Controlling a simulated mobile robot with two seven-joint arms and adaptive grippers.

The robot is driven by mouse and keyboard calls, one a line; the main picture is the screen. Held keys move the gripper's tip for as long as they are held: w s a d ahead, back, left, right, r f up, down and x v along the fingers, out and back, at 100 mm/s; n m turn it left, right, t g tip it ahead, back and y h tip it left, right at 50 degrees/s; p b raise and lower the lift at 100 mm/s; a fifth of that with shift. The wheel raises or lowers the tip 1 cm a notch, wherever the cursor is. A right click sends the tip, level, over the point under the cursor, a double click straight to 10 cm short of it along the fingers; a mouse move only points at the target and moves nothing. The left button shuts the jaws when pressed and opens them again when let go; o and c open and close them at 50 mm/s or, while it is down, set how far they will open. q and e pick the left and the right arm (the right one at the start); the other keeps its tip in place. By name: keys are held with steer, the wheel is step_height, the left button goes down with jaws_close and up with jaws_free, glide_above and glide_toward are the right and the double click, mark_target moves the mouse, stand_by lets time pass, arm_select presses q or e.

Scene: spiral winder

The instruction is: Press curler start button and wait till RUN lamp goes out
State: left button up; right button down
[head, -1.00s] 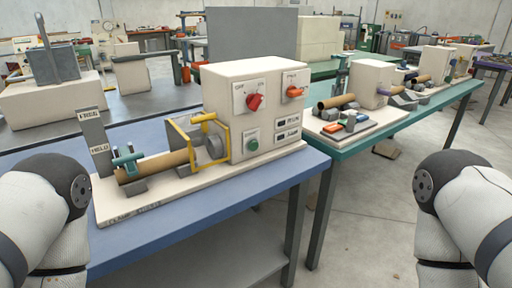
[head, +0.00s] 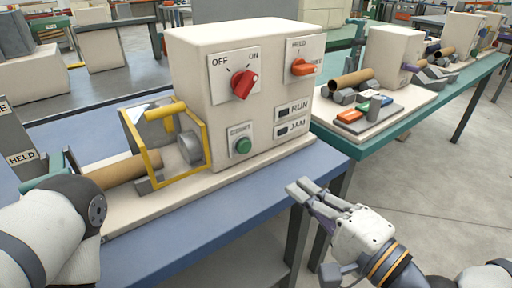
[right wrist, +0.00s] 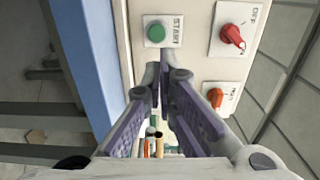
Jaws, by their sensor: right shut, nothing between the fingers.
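The cream curler box (head: 200,60) stands on a blue table. Its green START button (head: 243,146) is low on the front panel and also shows in the right wrist view (right wrist: 155,33). The RUN lamp (head: 283,115) and the JAM lamp (head: 283,131) to its right look dark. My right gripper (head: 296,188) is shut and empty, in front of the table edge, below and right of the button and apart from it. In the right wrist view its closed fingertips (right wrist: 160,62) appear just below the button. My left gripper is out of view.
A red OFF/ON knob (head: 243,85) and an orange knob (head: 303,67) sit above the button. A yellow guard frame (head: 158,178) and a brown tube (head: 125,170) are left of the box. A green table (head: 400,122) with similar equipment stands right.

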mark_target(245, 146)
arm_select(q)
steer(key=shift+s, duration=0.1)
arm_select(e)
steer(key=shift+s, duration=0.1)
steer(key=b+x, duration=0.1)
steer(key=x, duration=1.2)
steer(key=shift+a+f+b, duration=0.1)
steer(key=shift+a+b, duration=0.05)
steer(key=shift+b, duration=0.25)
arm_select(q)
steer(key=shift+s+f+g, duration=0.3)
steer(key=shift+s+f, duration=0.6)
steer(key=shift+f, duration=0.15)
arm_select(e)
steer(key=shift+w+a, duration=0.2)
steer(key=shift+w, duration=0.2)
